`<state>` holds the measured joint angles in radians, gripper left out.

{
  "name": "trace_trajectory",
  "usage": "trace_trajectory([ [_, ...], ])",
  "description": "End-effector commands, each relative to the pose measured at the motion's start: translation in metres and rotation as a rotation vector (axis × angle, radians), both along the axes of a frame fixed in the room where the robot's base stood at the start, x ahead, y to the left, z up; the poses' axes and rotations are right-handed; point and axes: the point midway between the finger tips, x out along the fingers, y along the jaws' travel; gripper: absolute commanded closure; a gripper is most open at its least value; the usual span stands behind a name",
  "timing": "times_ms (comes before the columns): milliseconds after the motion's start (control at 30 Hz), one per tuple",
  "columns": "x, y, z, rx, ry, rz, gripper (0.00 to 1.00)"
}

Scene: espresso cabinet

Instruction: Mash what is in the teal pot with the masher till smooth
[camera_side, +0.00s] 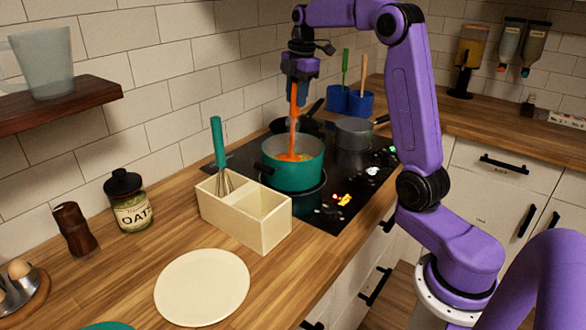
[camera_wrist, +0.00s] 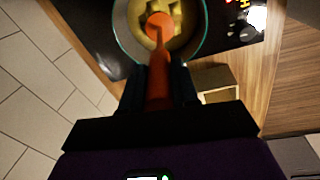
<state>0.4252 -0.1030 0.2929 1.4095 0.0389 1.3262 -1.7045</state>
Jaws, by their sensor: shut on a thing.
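The teal pot (camera_side: 291,175) stands on the black cooktop, and its rim also shows at the top of the wrist view (camera_wrist: 120,35). Yellowish chunks (camera_wrist: 178,12) lie in it; several still look like separate lumps. The orange masher (camera_side: 294,115) is upright, with its lower end inside the pot among the chunks. In the wrist view the masher (camera_wrist: 158,70) runs from my fingers down to a round orange end over the chunks. My gripper (camera_side: 299,72) is above the pot and shut on the masher's handle. The masher's underside is hidden.
A cream two-part box (camera_side: 270,232) with a teal-handled whisk (camera_side: 220,150) stands close in front of the pot. A grey pot (camera_side: 354,134), a dark pan and blue cups (camera_side: 360,103) are behind. A cream plate (camera_side: 202,287) and an oat jar (camera_side: 131,205) are on the counter.

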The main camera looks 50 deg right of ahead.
Motion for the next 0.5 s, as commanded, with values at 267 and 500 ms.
trace_trajectory([
  [267, -0.008, 0.015, 0.000, 0.000, -0.001, 0.000, 1.00],
  [500, -0.008, 0.016, 0.000, 0.000, -0.001, 0.000, 1.00],
])
